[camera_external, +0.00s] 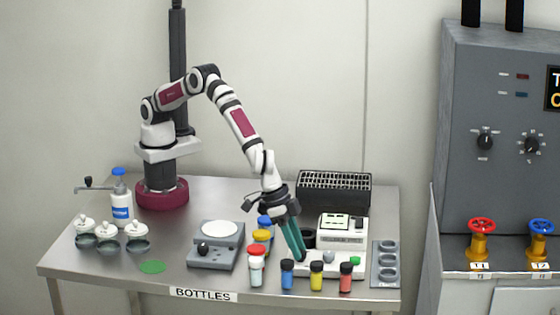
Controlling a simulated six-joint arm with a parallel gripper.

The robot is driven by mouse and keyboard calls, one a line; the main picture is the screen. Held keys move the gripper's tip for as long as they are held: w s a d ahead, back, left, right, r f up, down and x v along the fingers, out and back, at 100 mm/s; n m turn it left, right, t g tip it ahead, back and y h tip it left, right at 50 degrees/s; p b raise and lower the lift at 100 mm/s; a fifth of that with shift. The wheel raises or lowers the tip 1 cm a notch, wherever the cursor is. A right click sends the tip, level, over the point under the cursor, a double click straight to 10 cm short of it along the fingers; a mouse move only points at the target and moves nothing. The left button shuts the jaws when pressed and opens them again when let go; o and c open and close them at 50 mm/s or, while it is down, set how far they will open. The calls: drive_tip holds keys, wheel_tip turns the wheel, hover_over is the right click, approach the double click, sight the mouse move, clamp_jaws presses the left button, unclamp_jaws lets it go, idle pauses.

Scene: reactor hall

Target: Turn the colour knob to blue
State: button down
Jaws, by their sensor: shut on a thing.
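A black round opening or cup (309,238) is close behind the fingers.
Capped vials in blue (287,274), yellow (316,276) and red (345,277) stand in front of the instrument. A red-capped bottle (256,265) is just left of the fingers. A scale (216,244) is further left. A grey holder (385,263) is at right.

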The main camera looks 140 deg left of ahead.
idle(0.3)
drive_tip(key=c, duration=0.5)
unclamp_jaws()
drive_tip(key=shift+c, duration=0.2)
drive_tip(key=v, duration=1.5)
drive_tip(key=shift+d+r, duration=0.2)
drive_tip(key=shift+r, duration=0.2)
drive_tip(key=shift+s, duration=0.1)
